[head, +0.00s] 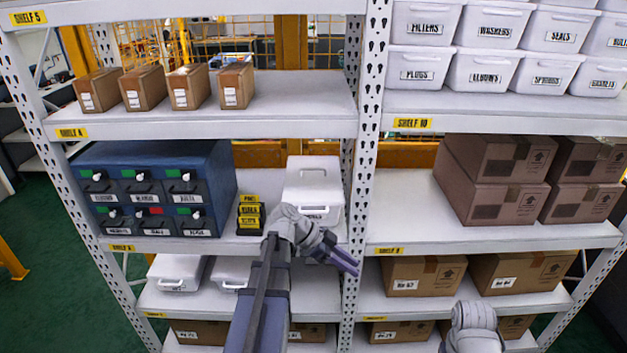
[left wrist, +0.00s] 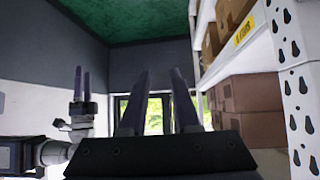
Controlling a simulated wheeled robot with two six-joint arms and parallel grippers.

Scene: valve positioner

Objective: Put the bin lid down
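A white bin (head: 325,215) stands on the middle shelf of the left bay, against the upright. Its white lid (head: 313,182) with a small handle shows at its top; I cannot tell how it is seated. My left gripper (head: 345,262) is in front of the shelf, below and right of the bin, pointing right. My left wrist covers part of the bin's front. In the left wrist view its two fingers (left wrist: 160,102) are apart with nothing between them. My right gripper (left wrist: 82,84) points up at the left of that view; its finger gap is unclear.
A blue drawer cabinet (head: 155,185) and black-and-yellow small bins (head: 249,213) stand left of the bin. The perforated upright (head: 364,150) is close to my left gripper. The upper left shelf has bare space (head: 300,95).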

